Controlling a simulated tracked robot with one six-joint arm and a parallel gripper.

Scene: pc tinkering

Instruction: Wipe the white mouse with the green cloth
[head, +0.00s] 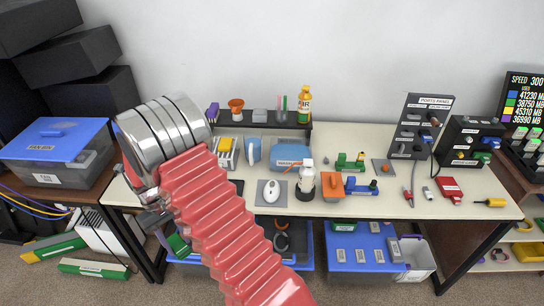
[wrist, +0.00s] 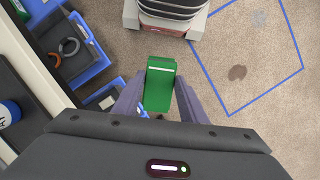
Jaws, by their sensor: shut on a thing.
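The white mouse (head: 271,191) lies on a grey mouse pad (head: 262,199) near the front of the table, left of the middle. In the wrist view my gripper (wrist: 160,90) is shut on a green folded piece, which looks like the green cloth (wrist: 160,80), held between the two fingers above the floor. In the head view my red arm reaches up and left, and my dark gripper (head: 153,219) shows partly behind it at the table's left front edge, left of the mouse and apart from it. The arm hides much of the gripper there.
A white spray bottle (head: 306,178) and an orange block (head: 331,186) stand right of the mouse. Blue bins (head: 370,246) are under the table (head: 400,206).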

